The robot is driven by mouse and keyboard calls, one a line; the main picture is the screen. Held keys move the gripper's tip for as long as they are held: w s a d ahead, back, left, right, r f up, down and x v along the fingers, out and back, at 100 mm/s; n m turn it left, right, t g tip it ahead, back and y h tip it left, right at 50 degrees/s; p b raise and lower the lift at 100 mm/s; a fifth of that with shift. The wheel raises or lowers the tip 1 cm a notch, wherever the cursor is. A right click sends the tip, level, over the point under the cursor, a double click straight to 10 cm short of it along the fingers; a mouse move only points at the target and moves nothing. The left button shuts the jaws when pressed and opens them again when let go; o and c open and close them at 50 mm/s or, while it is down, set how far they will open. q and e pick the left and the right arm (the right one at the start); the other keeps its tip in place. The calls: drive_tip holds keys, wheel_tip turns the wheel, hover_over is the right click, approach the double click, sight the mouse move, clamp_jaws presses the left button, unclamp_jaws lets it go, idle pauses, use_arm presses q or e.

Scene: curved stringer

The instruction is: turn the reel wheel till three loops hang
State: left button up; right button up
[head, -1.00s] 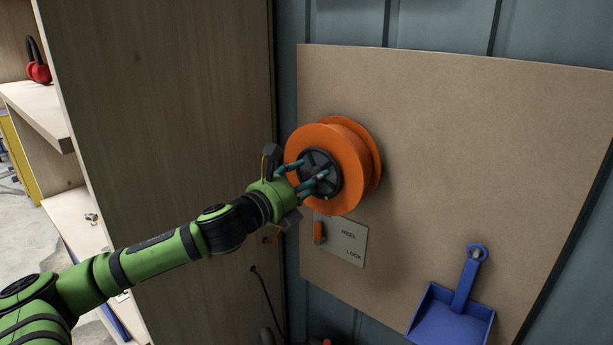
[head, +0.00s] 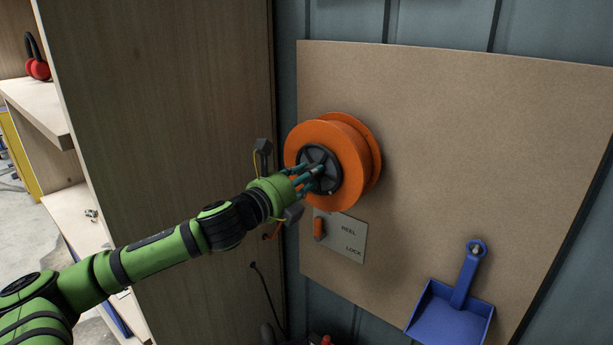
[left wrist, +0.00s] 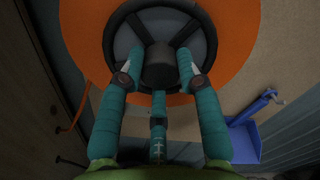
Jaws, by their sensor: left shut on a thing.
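The orange reel (head: 357,157) is mounted on the brown board, with a black spoked wheel (head: 331,181) on its face. My left gripper (head: 313,172) is at the middle of this wheel, its teal fingers closed on the black hub. In the left wrist view, two fingers lie on either side of the hub (left wrist: 157,68) and a third comes from below. No hanging loops can be made out on the reel; its far side is hidden. My right gripper is not in view.
Below the reel is a plate (head: 350,240) marked REEL and LOCK with an orange lever (head: 319,229). A blue dustpan (head: 452,312) hangs at the lower right. A wooden cabinet side (head: 165,110) stands close to the left of my gripper. The board's right part is clear.

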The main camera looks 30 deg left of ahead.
use_arm(q)
drive_tip(key=n+p, duration=0.5)
drive_tip(key=n, duration=1.7)
idle(0.4)
drive_tip(key=shift+f, duration=0.1)
drive_tip(key=o, duration=1.1)
drive_tip(key=shift+a, duration=0.1)
drive_tip(key=shift+o, duration=0.2)
